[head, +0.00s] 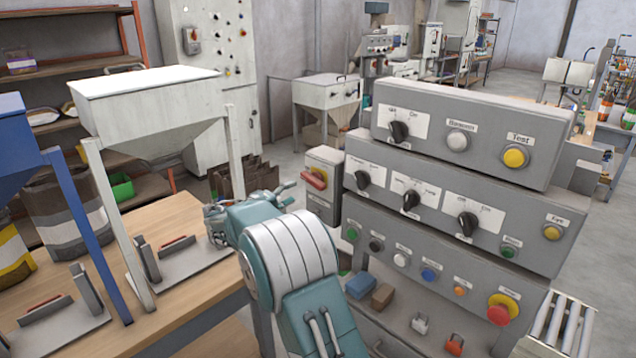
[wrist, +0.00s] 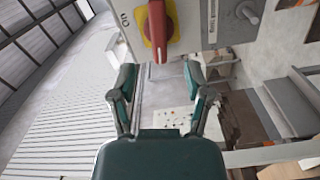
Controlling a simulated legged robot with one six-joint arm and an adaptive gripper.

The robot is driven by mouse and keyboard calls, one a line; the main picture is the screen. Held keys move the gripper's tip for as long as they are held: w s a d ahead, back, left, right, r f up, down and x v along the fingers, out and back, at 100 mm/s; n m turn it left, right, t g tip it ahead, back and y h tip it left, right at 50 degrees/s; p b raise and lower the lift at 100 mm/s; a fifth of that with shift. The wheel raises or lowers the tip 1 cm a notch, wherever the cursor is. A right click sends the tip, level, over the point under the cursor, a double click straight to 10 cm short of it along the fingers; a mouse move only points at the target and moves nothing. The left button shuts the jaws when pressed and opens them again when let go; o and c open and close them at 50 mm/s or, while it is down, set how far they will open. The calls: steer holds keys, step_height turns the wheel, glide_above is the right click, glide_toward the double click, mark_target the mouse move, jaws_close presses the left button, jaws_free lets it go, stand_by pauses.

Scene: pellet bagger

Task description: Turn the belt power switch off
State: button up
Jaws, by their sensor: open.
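A red rotary handle on a yellow plate (head: 315,179) sits on a small grey switch box (head: 324,205) at the left side of the control console. I cannot read a label naming it as the belt power switch. In the head view the handle lies across the box, slightly slanted. In the wrist view the red handle (wrist: 158,30) is at the top centre, beyond my fingertips. My gripper (wrist: 157,78) is open and empty, its two teal fingers apart. In the head view my gripper (head: 283,196) is just left of the switch box, apparently not touching the handle.
The grey console (head: 450,205) carries several black knobs, coloured buttons and a red emergency-style button (head: 502,309). A wooden table (head: 170,215) with a white hopper (head: 150,110) stands to the left. Blue and brown blocks (head: 361,284) lie below the console.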

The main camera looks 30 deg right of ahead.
mark_target(309, 182)
steer(key=x, duration=0.6)
steer(key=shift+w+d, duration=0.4)
steer(key=shift+d, duration=0.15)
steer(key=shift+w+d, duration=0.1)
steer(key=shift+d, duration=0.6)
steer(key=shift+a, duration=0.1)
steer(key=c, duration=0.7)
